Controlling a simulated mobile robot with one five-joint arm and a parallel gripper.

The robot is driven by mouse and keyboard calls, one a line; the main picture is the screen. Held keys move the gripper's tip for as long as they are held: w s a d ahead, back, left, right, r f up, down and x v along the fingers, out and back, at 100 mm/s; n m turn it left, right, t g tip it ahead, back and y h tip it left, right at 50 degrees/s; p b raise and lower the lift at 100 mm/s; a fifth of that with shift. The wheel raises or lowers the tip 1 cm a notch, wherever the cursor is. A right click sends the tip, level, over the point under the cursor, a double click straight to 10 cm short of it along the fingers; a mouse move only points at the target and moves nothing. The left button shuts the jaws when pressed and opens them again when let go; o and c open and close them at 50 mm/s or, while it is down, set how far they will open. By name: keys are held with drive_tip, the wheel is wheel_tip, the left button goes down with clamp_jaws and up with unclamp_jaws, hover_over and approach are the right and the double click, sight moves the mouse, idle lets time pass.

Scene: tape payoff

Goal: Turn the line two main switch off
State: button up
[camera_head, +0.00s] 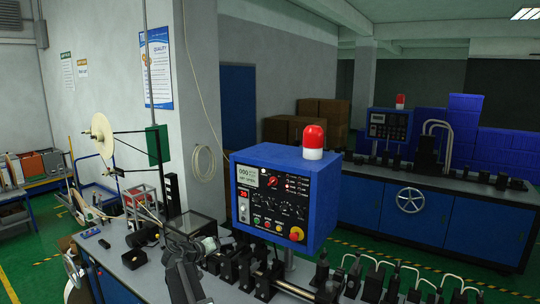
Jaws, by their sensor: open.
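A blue control box (275,199) stands on a post over the near bench, with a red beacon (313,140) on top. Its dark front panel carries a red rotary switch (274,181), a small display, knobs, coloured buttons and a red mushroom button on yellow (296,234). A second, similar box (389,126) with its own beacon stands on the far bench; its controls are too small to read. I cannot tell which box belongs to line two. My gripper (180,247) appears dark at the lower left of the near box, apart from it, and is open.
The near bench (117,262) carries rows of dark rollers and fittings. A white reel (102,135) stands at left. The far blue bench (455,222) has a handwheel (410,200). Green floor (30,270) shows at left.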

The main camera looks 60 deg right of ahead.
sight(270, 184)
drive_tip(key=s+d+r+h+p, duration=0.2)
drive_tip(key=s+d+r+p, duration=0.1)
drive_tip(key=d+r, duration=0.65)
drive_tip(key=s+d+r+h+p, duration=0.2)
drive_tip(key=s+d+r+p, duration=0.1)
drive_tip(key=d+r, duration=0.6)
drive_tip(key=d, duration=0.7)
drive_tip(key=shift+w+r+m+g+h, duration=0.2)
drive_tip(key=shift+m+g+h, duration=0.1)
drive_tip(key=shift+g, duration=0.1)
drive_tip(key=shift+a, duration=0.1)
drive_tip(key=c, duration=1.3)
drive_tip(key=shift+d+r, duration=0.15)
drive_tip(key=shift+d, duration=0.2)
drive_tip(key=shift+c, duration=0.4)
drive_tip(key=n, duration=0.4)
drive_tip(key=shift+a+f+n, duration=0.35)
drive_tip(key=shift+n, duration=0.05)
drive_tip(key=n, duration=0.3)
drive_tip(key=shift+n, duration=0.3)
drive_tip(key=n, duration=0.4)
drive_tip(key=shift+a+f+n+b, duration=0.1)
drive_tip(key=shift+f+n+b, duration=0.05)
drive_tip(key=shift+n+b, duration=0.15)
drive_tip(key=n, duration=0.4)
drive_tip(key=shift+n, duration=0.4)
drive_tip(key=shift+s, duration=0.1)
drive_tip(key=o, duration=1.4)
